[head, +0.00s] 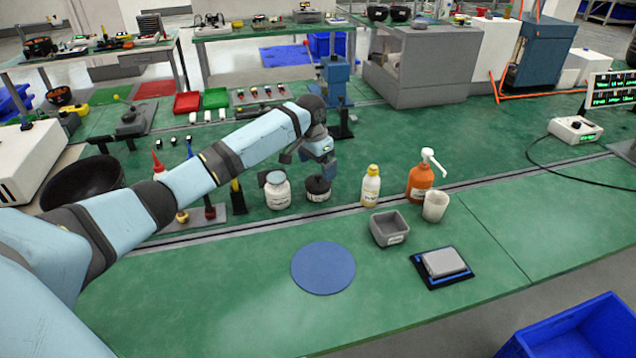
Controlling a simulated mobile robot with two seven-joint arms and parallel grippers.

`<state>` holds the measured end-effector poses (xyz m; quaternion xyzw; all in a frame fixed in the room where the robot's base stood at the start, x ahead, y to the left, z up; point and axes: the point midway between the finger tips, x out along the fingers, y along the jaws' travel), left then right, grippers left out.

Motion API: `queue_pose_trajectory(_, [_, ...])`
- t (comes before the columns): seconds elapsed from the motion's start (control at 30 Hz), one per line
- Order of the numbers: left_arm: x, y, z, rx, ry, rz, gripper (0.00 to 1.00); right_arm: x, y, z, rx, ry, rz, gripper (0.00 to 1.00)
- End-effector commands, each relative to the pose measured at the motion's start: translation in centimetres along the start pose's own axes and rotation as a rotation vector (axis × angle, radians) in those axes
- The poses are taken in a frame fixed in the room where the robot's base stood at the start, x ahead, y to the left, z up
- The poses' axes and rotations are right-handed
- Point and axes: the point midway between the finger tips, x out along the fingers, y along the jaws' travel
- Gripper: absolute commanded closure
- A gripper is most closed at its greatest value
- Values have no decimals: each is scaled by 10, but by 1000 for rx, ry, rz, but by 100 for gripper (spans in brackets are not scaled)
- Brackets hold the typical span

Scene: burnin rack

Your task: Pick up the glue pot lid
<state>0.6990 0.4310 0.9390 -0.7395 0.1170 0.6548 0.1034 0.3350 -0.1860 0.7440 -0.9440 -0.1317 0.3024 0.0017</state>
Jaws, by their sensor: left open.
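A small white pot (318,196) stands on the green bench in the middle of the view. A black lid (317,184) sits on top of it; I take this to be the glue pot lid. My left gripper (326,174) points down at the lid, over its right side. It is open, with nothing visible between its fingers. I cannot tell whether it touches the lid. A second white jar (278,195) with a label and a grey top stands just left of the pot. My right gripper is out of view.
A yellow-capped bottle (371,186), an orange pump bottle (420,181) and a white cup (435,206) stand to the right. A grey bin (389,229) and a blue round mat (323,268) lie nearer. Upright screwdrivers (237,197) stand left, below my arm.

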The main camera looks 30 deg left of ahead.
Motion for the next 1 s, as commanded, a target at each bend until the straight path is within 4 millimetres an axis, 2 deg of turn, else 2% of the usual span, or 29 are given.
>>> queue_pose_trajectory(0.33, [46,-4,0,0,-3,0,0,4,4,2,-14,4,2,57])
queue_pose_trajectory(0.6, [50,-4,0,1,0,-1,0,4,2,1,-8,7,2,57])
queue_pose_trajectory(0.7, [50,-4,0,1,0,-1,23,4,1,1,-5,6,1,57])
queue_pose_trajectory(0.8, [50,-4,0,1,0,-1,42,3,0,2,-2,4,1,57])
queue_pose_trajectory(1.0, [50,-4,0,1,0,-1,42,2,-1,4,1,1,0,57])
